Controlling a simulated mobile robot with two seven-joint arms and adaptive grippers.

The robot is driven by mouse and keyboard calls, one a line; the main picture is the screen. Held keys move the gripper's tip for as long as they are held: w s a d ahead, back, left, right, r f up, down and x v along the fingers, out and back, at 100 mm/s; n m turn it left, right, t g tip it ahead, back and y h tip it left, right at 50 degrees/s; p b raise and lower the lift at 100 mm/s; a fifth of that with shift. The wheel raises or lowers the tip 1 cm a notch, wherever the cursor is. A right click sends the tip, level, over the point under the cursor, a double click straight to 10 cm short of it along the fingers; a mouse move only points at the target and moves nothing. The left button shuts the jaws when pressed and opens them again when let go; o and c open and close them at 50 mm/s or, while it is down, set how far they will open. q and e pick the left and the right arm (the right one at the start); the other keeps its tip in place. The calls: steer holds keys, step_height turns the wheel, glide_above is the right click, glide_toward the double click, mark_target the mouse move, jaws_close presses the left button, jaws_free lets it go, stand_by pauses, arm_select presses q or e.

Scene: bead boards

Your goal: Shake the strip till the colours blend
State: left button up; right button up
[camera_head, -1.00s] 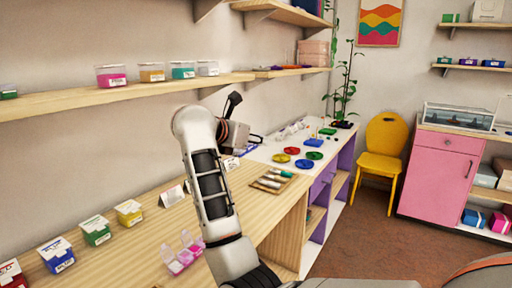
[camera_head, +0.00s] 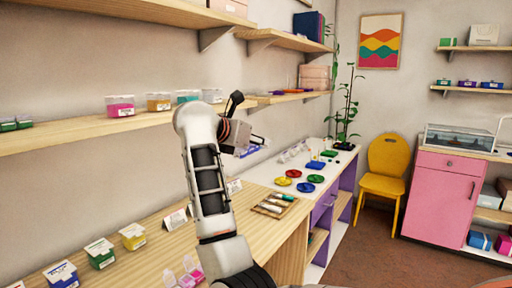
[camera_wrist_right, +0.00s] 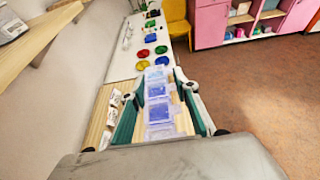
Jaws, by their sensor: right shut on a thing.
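My right gripper (camera_head: 238,140) is raised above the wooden bench, with its arm crossing the middle of the head view. It is shut on a clear strip with blue-purple compartments (camera_wrist_right: 158,108), which lies between the two fingers (camera_wrist_right: 160,112) in the right wrist view. In the head view only a small blue part of the strip (camera_head: 258,142) shows beyond the gripper. Whether the colours inside are evenly mixed is too small to tell. My left gripper is not in view.
The bench (camera_head: 150,245) holds labelled boxes, including a green one (camera_head: 100,253), and a wooden tray (camera_head: 273,206). Coloured dishes, including a red one (camera_head: 293,173), sit on the white table farther back. A wall shelf (camera_head: 60,135) with tubs runs close behind the arm.

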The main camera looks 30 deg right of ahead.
mark_target(256, 152)
steer(key=shift+w+d+r, duration=0.15)
steer(key=shift+w+r, duration=0.4)
steer(key=shift+r, duration=0.3)
step_height(256, 152, down, 5)
steer(key=shift+s+f, duration=0.1)
steer(key=shift+f, duration=0.05)
steer(key=shift+s+r, duration=0.2)
steer(key=shift+s, duration=0.05)
